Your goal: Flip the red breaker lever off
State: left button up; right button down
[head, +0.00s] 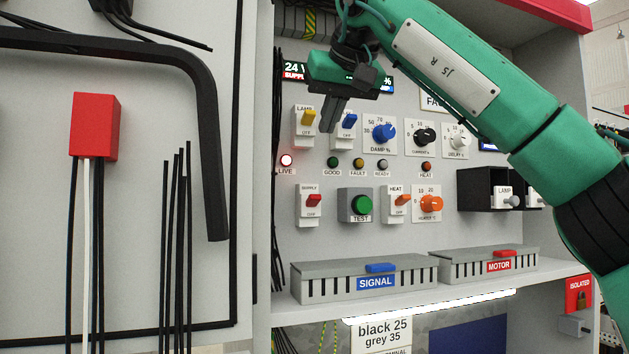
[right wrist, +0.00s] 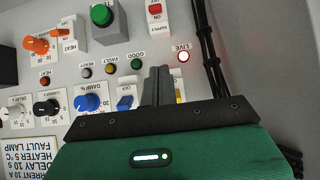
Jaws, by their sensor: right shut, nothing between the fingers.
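The red breaker lever (head: 313,201) sits on a white switch plate marked SUPPLY, on the grey panel below the LIVE lamp. It also shows at the top of the right wrist view (right wrist: 155,9). My right gripper (head: 334,122) is shut and empty, its fingers pointing down in front of the upper switches, above and slightly right of the red lever. In the right wrist view, the fingers (right wrist: 157,76) show between the blue and yellow levers, apart from the red one. I cannot tell their distance from the panel. My left gripper is not in view.
The LIVE lamp (head: 286,160) glows. A yellow lever (head: 309,118) and a blue lever (head: 349,121) are close to my fingers. A green TEST button (head: 362,205) is right of the red lever. Below, a shelf holds the SIGNAL duct (head: 330,285). Black cables run along the left edge.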

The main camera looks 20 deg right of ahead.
jog(key=p, duration=0.4)
send_over(317, 196)
jog(key=w, duration=0.2)
notch_tip(317, 196, down, 6)
jog(key=shift+s+f, duration=0.1)
jog(key=shift+f, duration=0.15)
jog(key=shift+s+f, duration=0.35)
jog(key=shift+f, duration=0.55)
jog(key=shift+s+f, duration=0.65)
jog(key=shift+w+f, duration=0.1)
jog(key=shift+f, duration=0.15)
jog(key=shift+f+t+b, duration=0.15)
jog(key=shift+t+b, duration=0.45)
jog(key=shift+b, duration=0.3)
